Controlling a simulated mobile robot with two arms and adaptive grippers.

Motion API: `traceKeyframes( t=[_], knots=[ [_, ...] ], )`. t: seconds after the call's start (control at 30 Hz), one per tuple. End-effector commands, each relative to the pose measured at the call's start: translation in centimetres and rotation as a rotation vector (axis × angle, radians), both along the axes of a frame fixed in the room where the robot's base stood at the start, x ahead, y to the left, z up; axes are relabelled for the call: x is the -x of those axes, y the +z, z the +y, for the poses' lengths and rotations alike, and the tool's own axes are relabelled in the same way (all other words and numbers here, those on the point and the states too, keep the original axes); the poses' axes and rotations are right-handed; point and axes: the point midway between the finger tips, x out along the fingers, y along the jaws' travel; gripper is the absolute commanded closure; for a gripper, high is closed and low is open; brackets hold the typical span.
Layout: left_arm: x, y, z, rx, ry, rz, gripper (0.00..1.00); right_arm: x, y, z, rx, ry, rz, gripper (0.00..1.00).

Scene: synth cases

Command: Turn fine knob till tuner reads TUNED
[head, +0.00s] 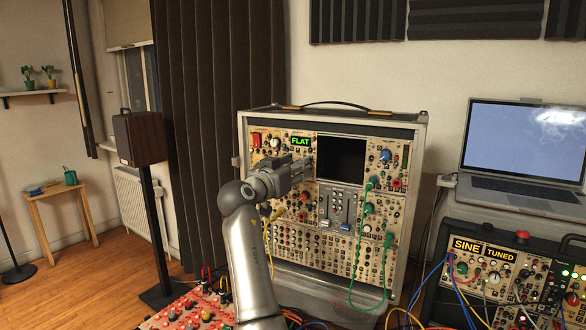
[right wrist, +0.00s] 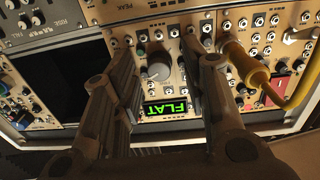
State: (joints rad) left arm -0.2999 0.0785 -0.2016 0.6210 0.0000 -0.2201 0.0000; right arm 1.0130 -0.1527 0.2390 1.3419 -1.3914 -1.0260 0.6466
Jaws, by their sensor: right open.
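The tuner display (head: 301,141) reads FLAT in green on the tall synth case (head: 424,150). In the right wrist view the FLAT display (right wrist: 167,110) appears upside down between my fingers. A large grey knob (right wrist: 157,66) sits beside it, also between the fingertips as seen there. My right gripper (head: 304,165) is open in front of the panel, just below the display, and hides that part of the panel in the head view. It also shows in the right wrist view (right wrist: 160,55). My left gripper is not in view.
A yellow cable (right wrist: 255,75) plugs in close to one finger. A dark screen (head: 341,160) sits right of the display. Green cables (head: 350,270) hang in front. A smaller case with SINE and TUNED labels (head: 499,255) and a laptop (head: 525,150) stand right.

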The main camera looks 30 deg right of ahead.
Motion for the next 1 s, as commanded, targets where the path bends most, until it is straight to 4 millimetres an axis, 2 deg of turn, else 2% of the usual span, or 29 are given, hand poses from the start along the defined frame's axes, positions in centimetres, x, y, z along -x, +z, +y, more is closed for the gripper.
traceKeyframes(
  t=[0.17,0.5,0.6,1.0],
  knots=[
    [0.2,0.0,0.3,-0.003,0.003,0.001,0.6,0.2,-0.1,0.5,-0.001,0.001,0.001,0.6],
    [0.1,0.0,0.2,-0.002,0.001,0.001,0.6,2.7,-0.1,5.2,-0.001,0.002,0.0,0.6],
    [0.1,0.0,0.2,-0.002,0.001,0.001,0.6,3.3,-0.1,6.1,0.0,0.001,0.0,0.6],
    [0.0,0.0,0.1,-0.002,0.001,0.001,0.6,3.6,-0.1,6.6,0.0,0.0,0.0,0.6]
  ],
)
